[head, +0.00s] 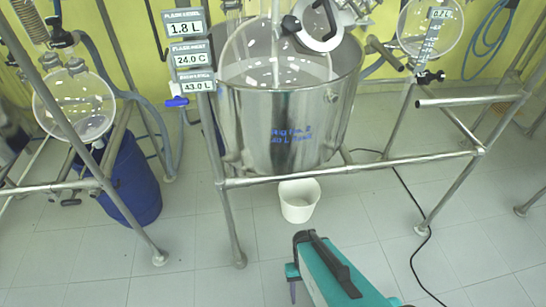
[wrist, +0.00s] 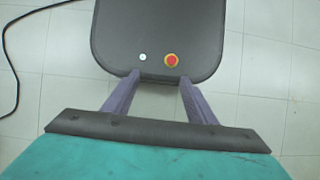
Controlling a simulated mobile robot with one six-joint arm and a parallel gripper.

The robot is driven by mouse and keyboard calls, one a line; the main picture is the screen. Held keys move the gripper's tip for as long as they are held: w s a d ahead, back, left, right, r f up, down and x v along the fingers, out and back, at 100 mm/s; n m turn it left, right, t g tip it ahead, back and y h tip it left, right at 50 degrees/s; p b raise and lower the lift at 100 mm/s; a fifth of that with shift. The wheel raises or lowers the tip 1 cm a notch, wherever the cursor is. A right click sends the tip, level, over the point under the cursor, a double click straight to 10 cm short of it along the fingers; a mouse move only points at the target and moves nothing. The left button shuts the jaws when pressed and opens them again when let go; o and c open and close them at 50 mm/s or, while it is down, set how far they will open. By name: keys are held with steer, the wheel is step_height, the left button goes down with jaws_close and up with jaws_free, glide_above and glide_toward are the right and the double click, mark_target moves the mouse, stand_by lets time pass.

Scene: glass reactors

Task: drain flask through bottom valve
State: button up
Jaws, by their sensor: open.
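The reactor flask (head: 275,62) is clear glass and sits inside a large steel pot (head: 285,125) on a pipe frame in the head view. Signs beside it read 1.8 L, 24.0 C and 43.0 L. A blue-handled valve (head: 177,102) is at the pot's left. No valve under the pot can be made out. A white bucket (head: 299,200) stands on the floor below the pot. My gripper (wrist: 158,87) has its purple fingers apart and empty in the wrist view. In the head view my gripper (head: 292,289) is low in front of the bucket, apart from it.
A round glass vessel (head: 75,105) hangs at left above a blue drum (head: 135,180). Another glass vessel (head: 430,28), marked 0.7 L, is at upper right. Frame rails (head: 350,170) and legs stand before the pot. A black cable (head: 408,195) crosses the floor at right.

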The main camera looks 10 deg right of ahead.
steer(key=shift+s+r+p, duration=0.15)
steer(key=shift+r+p, duration=1.15)
steer(key=shift+r, duration=0.65)
steer(key=shift+c, duration=0.3)
steer(key=c, duration=0.5)
steer(key=shift+a, duration=0.1)
